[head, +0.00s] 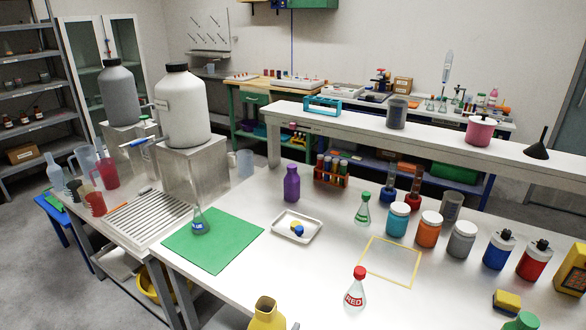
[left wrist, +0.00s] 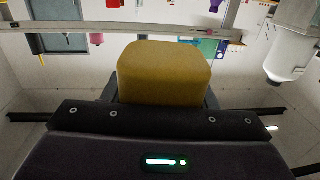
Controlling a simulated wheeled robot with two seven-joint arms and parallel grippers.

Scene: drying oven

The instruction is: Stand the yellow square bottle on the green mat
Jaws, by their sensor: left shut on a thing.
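The yellow square bottle (head: 266,316) shows at the bottom edge of the head view, with its open neck up and its lower part cut off by the frame. In the left wrist view the yellow bottle (left wrist: 164,72) fills the space between the fingers of my left gripper (left wrist: 163,98), which is shut on it. The green mat (head: 222,252) lies flat on the near-left part of the white table, up and left of the bottle in the head view. My right gripper is in neither view.
A flask with a blue label (head: 200,222) stands on the mat's back part; the mat's front is bare. A small tray (head: 310,236) lies right of the mat, with a purple bottle (head: 291,184) behind. A red-capped flask (head: 356,288) stands right of the yellow bottle.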

